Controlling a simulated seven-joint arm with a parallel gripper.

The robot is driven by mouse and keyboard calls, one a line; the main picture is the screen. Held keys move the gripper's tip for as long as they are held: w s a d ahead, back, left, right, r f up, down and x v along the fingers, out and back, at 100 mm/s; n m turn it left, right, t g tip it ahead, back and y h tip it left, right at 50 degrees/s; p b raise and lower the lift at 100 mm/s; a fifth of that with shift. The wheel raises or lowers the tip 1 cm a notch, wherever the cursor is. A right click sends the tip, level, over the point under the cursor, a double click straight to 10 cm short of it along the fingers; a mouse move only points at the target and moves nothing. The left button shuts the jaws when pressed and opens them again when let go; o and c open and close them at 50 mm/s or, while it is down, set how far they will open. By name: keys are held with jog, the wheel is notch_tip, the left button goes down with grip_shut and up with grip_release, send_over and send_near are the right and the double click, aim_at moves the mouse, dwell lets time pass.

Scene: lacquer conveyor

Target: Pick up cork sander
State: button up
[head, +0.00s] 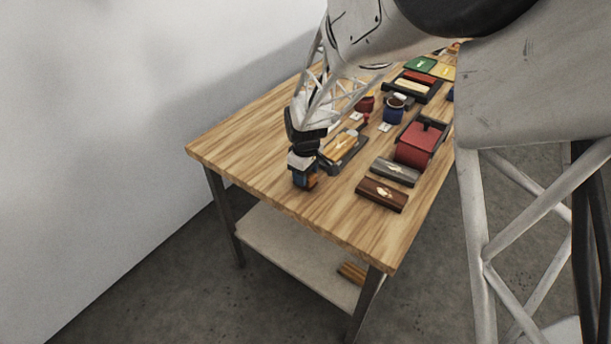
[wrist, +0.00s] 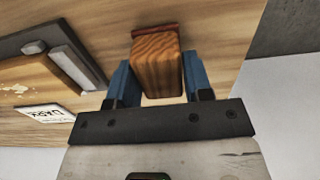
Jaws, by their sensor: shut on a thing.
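The cork sander, a brown block with wood-like grain (wrist: 157,62) and a thin reddish layer on its far face, is between the two blue fingers of my gripper (wrist: 158,85) in the wrist view. The fingers are shut on its sides. In the head view my gripper (head: 304,178) is at the table's left part, near the front edge, and the block is mostly hidden there by the fingers. I cannot tell whether the block touches the table.
A dark tray with a light wooden piece (head: 342,146) lies just right of my gripper. Dark brown (head: 382,193) and grey (head: 395,171) boxes, a red box (head: 417,144) and a blue cup (head: 394,109) stand farther right. The wooden table (head: 260,160) is clear at its left end.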

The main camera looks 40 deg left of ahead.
jog(key=shift+r, duration=4.8)
jog(key=o, duration=0.4)
jog(key=shift+c, duration=1.6)
jog(key=w+r, duration=0.1)
jog(key=w, duration=1.3)
jog(key=shift+d+r, duration=0.15)
jog(key=shift+d, duration=0.15)
